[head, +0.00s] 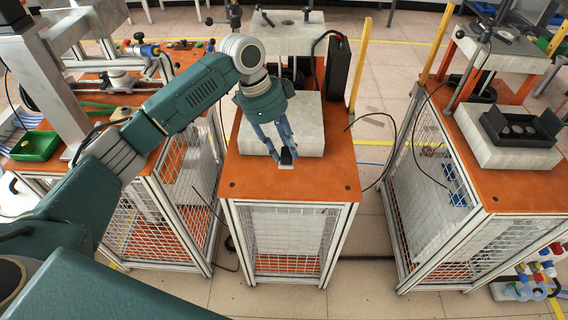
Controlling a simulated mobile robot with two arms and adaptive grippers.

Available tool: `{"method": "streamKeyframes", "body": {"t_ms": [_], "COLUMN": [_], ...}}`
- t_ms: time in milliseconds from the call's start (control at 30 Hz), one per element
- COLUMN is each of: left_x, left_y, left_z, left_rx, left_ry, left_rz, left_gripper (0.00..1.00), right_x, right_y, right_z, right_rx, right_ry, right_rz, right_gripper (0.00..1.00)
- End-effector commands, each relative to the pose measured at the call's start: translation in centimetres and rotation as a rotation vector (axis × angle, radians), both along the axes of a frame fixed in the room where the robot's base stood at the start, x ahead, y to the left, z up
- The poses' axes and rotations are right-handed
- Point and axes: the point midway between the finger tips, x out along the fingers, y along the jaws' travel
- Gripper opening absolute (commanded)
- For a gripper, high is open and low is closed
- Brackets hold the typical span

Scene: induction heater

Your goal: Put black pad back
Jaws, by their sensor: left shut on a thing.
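The black pad (287,155) is a small dark block between the fingertips of my left gripper (281,157). My left gripper is shut on it, pointing down at the front edge of a light grey block (306,125). The block lies on the orange top (250,185) of the middle workbench. A small pale patch (286,166) shows just below the pad on the bench top. I cannot tell whether the pad touches the block or the bench. My right gripper is not in view.
A black box (337,66) and a yellow post (359,65) stand at the middle bench's back right. The right bench holds a grey block with an open black case (520,127). A green bin (35,146) sits at left. The middle bench's front strip is clear.

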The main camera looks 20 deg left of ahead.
Motion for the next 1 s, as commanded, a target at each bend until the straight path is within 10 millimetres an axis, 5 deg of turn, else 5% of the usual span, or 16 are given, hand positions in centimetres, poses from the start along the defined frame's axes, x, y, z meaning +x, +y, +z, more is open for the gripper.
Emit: {"method": "streamKeyframes", "body": {"t_ms": [233, 533, 933, 967, 1000], "left_x": [0.0, 0.0, 0.0, 0.0, 0.0], "left_y": [0.0, -0.1, 0.0, 0.0, 0.0], "left_z": [-3.2, -7.0, -7.7, -7.8, -7.7], "left_rx": [0.0, -0.001, -0.001, -0.001, 0.0], "left_ry": [0.0, -0.001, -0.001, -0.001, -0.002], "left_rz": [0.0, -0.001, -0.001, -0.001, 0.0], "left_gripper": [0.06, 0.06, 0.06, 0.33, 0.41], "right_x": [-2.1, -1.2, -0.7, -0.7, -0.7], "right_y": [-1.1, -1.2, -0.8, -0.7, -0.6], "right_z": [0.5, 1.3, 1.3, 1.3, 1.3], "right_rx": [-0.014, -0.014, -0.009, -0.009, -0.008], "right_ry": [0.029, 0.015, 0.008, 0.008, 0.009], "right_rz": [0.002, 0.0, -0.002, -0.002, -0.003], "right_gripper": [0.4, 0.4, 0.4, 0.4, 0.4]}}
